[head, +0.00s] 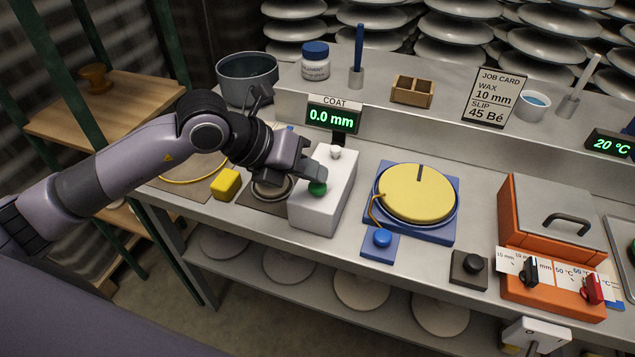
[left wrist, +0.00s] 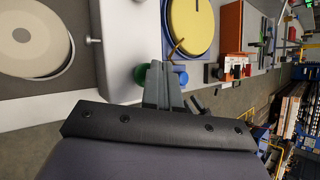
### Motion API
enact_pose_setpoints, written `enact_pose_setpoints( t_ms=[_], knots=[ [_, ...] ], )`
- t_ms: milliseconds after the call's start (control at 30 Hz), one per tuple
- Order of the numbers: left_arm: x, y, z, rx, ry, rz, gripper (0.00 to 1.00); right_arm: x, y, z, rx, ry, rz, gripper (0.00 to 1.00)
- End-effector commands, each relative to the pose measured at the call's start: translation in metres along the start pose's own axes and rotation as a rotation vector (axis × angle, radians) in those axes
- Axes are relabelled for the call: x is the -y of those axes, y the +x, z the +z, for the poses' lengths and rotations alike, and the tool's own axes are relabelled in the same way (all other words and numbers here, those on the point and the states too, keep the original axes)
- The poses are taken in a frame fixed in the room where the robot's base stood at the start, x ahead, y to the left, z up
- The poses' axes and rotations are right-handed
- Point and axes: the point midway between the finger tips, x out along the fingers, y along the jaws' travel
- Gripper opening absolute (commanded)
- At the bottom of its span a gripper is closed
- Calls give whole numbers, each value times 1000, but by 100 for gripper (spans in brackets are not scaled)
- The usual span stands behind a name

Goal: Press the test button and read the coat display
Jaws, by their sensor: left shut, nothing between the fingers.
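The coat display (head: 333,115) stands at the back of the bench and reads 0.0 mm in green digits. In front of it is a white box (head: 322,205) with a green button (head: 317,188) on its front part and a small pale knob (head: 336,152) behind. My left gripper (head: 312,172) is shut and empty, its tips just above or at the green button. In the left wrist view the fingers (left wrist: 160,82) are together beside the green button (left wrist: 141,74), which they partly cover. I cannot tell whether they touch it. My right gripper is not in view.
Right of the box is a yellow disc (head: 417,192) on a blue base, with a blue button (head: 382,238) in front. A yellow block (head: 225,184) lies left. An orange box (head: 550,222) with a grey lid stands right. The job card (head: 492,97) reads wax 10 mm, slip 45 Bé.

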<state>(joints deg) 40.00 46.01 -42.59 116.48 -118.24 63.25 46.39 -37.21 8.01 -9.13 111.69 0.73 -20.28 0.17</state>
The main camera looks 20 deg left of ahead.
Motion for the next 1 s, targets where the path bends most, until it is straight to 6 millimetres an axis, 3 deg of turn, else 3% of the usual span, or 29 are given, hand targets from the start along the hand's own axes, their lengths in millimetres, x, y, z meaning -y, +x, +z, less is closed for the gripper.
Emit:
enact_pose_setpoints(
  t_ms=[1000],
  knots=[
    [-6,8,-7,-4,-1,1,0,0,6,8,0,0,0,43]
  ],
)
